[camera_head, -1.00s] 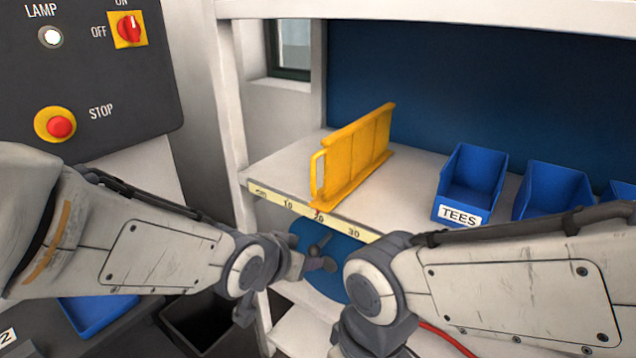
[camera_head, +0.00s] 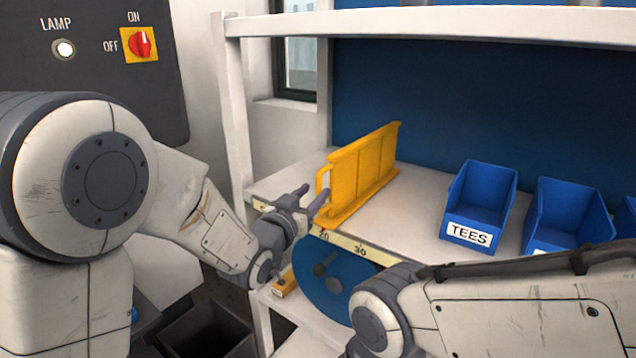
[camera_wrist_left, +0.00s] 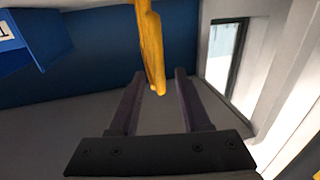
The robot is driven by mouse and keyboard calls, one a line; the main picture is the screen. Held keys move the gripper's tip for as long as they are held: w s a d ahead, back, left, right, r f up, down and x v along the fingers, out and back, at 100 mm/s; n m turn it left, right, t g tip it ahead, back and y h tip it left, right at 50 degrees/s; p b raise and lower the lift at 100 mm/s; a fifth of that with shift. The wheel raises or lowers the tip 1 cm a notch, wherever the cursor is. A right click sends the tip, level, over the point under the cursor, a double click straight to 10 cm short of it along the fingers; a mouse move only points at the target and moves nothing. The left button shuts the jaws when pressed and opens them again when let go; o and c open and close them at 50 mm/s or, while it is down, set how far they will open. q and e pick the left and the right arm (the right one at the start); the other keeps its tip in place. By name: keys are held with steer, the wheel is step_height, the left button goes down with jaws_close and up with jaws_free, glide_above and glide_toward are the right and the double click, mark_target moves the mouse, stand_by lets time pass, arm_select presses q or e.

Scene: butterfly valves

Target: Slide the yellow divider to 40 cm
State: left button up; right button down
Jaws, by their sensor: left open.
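The yellow divider (camera_head: 362,172) stands upright on the white shelf. Its foot at the front edge is near the 20 mark of the scale (camera_head: 343,241); a 30 mark shows to the right, and no 40 mark is visible. My left gripper (camera_head: 312,197) is open at the divider's front handle (camera_head: 322,181). In the left wrist view, the yellow handle (camera_wrist_left: 152,55) appears between the two spread fingers (camera_wrist_left: 159,76), with gaps on both sides. My right arm comes in at the lower right, but its gripper is out of view.
A blue TEES bin (camera_head: 480,205) and another blue bin (camera_head: 566,213) stand on the shelf to the right. The shelf (camera_head: 410,215) is clear between divider and TEES bin. A white post (camera_head: 236,120) rises at left. A blue disc (camera_head: 325,285) is below the shelf edge.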

mark_target(317, 189)
arm_select(q)
steer(key=shift+p+x, duration=0.35)
steer(key=shift+x, duration=1.35)
jaws_close()
